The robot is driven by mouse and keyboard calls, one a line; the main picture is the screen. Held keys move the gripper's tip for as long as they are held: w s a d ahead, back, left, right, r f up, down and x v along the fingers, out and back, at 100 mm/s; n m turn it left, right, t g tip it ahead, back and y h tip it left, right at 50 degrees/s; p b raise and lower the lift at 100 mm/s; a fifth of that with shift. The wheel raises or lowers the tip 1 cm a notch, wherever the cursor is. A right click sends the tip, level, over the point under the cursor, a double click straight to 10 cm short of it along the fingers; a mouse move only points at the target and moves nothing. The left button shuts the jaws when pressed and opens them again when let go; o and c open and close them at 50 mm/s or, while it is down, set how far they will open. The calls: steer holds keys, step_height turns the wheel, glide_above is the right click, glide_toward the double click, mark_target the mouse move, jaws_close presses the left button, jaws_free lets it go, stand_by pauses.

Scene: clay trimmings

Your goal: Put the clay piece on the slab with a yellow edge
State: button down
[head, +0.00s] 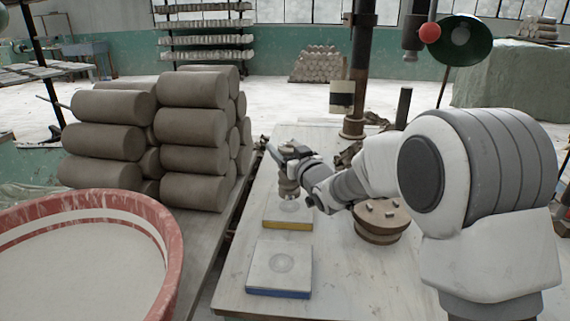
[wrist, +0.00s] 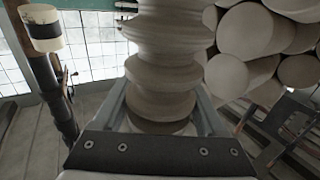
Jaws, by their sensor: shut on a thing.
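A ridged, pale brown clay piece (head: 288,187) is in my gripper (head: 290,166), roughly upright. In the wrist view the clay piece (wrist: 166,70) rises between the two fingers of my gripper (wrist: 163,108), which are shut on it. The slab with a yellow edge (head: 299,222) lies on the table, and the clay piece is over its far part. I cannot tell whether the clay's lower end touches the slab. A similar slab with a blue edge (head: 262,281) lies nearer, with a round mark on top and nothing on it.
A round wooden stand (head: 381,232) with small bits on top is right of the slabs, on the pale table (head: 338,285). Stacked clay cylinders (head: 195,158) stand to the left. A red-rimmed tub (head: 170,235) is at the front left. A post (head: 361,70) rises behind my arm.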

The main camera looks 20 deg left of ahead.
mark_target(288, 189)
steer(key=shift+f+b, duration=0.5)
steer(key=shift+f, duration=1.45)
jaws_free()
